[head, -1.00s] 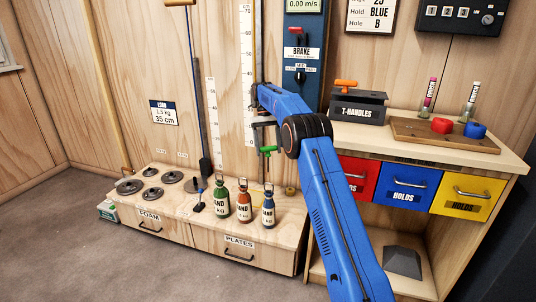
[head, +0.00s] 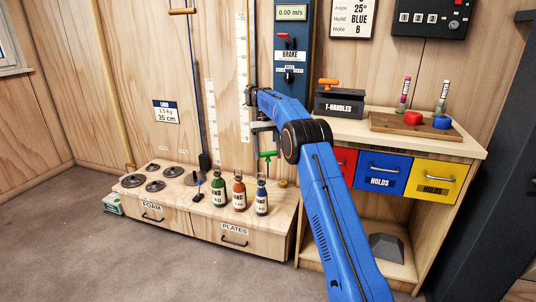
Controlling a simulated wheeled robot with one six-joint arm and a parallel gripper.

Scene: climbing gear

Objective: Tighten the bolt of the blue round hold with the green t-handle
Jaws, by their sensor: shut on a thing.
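The green t-handle (head: 267,154) hangs from my gripper (head: 265,137), its green bar on top and its thin shaft pointing down. My gripper is shut on it, in front of the wall and above the low wooden bench; my arm partly hides the fingers. The blue round hold (head: 442,121) sits on a wooden board (head: 390,126) on the counter at the right, well away from my gripper. Its bolt is too small to make out.
A red hold (head: 413,118) sits left of the blue one, with two upright tubes behind. The t-handles rack (head: 338,103) holds an orange handle. Several bottles (head: 238,190) stand on the bench below my gripper. A dark post (head: 495,170) rises at the right. The floor in front is clear.

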